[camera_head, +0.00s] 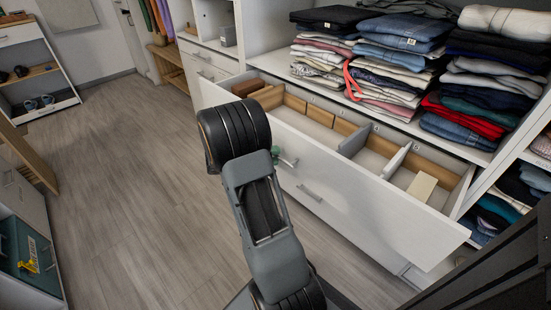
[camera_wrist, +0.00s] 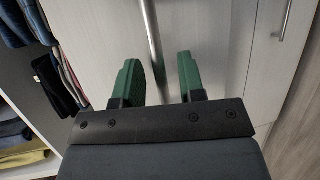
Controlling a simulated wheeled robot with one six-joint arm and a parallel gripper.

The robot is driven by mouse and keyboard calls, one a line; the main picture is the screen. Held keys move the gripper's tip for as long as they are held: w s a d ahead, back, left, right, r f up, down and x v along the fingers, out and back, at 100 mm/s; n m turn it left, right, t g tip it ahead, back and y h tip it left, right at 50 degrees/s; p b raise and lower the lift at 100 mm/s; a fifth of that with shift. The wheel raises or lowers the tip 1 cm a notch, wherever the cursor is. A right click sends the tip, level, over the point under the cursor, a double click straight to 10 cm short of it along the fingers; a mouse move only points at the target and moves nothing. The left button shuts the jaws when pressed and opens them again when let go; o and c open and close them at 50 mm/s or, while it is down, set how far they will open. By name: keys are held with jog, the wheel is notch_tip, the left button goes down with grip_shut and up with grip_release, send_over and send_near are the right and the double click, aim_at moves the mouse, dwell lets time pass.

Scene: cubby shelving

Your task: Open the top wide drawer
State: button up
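The top wide drawer (camera_head: 345,190) is pulled out below the folded clothes in the head view. Its white front faces me and its divided inside shows. A metal bar handle (camera_head: 309,193) is on its front. My gripper (camera_head: 284,159) is at the drawer front, mostly hidden behind my arm, with a bit of green finger showing. In the wrist view its two green fingers (camera_wrist: 159,78) are apart, one on each side of a metal bar handle (camera_wrist: 152,42). I cannot tell whether either finger touches the bar.
Folded clothes (camera_head: 385,55) are stacked on the shelf above the drawer. Wooden dividers and a beige box (camera_head: 422,186) are inside it. Another handle (camera_wrist: 285,20) shows in the wrist view. The wood floor (camera_head: 140,190) at left is clear. A shelf unit (camera_head: 32,75) stands at far left.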

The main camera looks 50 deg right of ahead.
jog(key=shift+s+d+f, duration=0.1)
jog(key=shift+s+d, duration=0.2)
jog(key=shift+d, duration=0.2)
grip_shut()
dwell(0.3)
